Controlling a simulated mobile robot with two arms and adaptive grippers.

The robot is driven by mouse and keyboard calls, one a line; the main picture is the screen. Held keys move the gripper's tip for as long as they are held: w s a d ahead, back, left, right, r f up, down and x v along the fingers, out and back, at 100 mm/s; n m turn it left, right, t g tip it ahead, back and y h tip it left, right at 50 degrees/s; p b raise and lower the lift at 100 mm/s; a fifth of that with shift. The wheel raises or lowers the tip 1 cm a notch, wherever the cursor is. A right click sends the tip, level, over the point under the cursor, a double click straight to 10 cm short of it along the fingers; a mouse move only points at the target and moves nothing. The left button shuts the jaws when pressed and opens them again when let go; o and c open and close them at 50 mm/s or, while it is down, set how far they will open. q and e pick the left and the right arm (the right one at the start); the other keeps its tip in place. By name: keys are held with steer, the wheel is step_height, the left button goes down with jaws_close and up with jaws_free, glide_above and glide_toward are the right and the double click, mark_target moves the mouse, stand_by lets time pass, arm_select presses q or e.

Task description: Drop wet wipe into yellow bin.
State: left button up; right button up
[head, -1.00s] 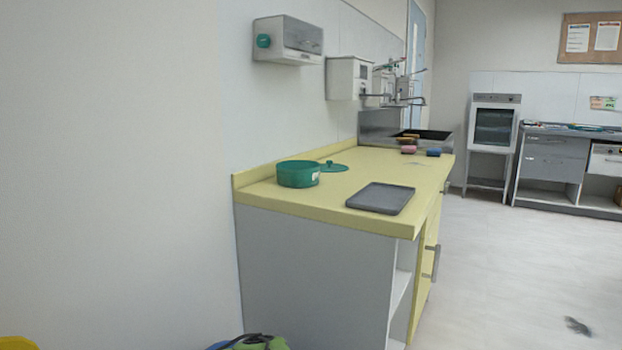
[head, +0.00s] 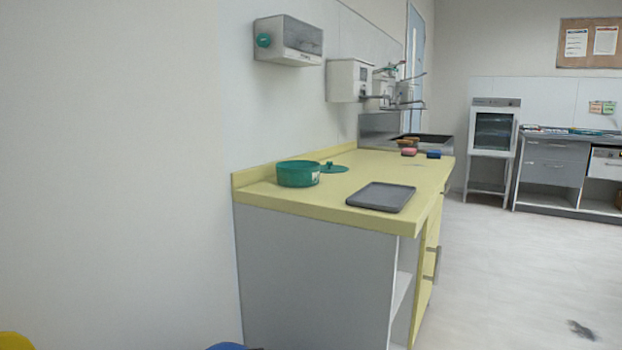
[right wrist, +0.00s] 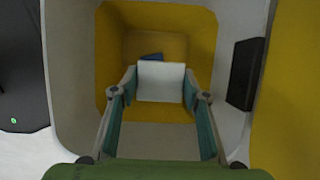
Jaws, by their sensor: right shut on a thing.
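My right gripper (right wrist: 160,92) is shut on the white wet wipe (right wrist: 160,76), held between its two fingertips. In the right wrist view, the wipe is in front of the open yellow interior of a bin (right wrist: 113,45) with a pale rim around it. How deep the wipe sits in the opening I cannot tell. A small blue thing (right wrist: 152,56) shows behind the wipe, partly hidden. In the head view, a yellow edge (head: 14,341) shows at the bottom left corner. Neither gripper shows in the head view.
A blue edge (head: 228,346) shows at the bottom of the head view beside the cabinet. The yellow counter (head: 285,204) carries a green pot (head: 298,175) and a grey tray (head: 381,197). Another yellow surface (right wrist: 295,100) is at the right in the wrist view. Floor at right is mostly clear.

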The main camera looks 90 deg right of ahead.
stand_by(0.3)
steer(key=o, duration=1.1)
steer(key=shift+c, duration=0.2)
steer(key=v, duration=1.2)
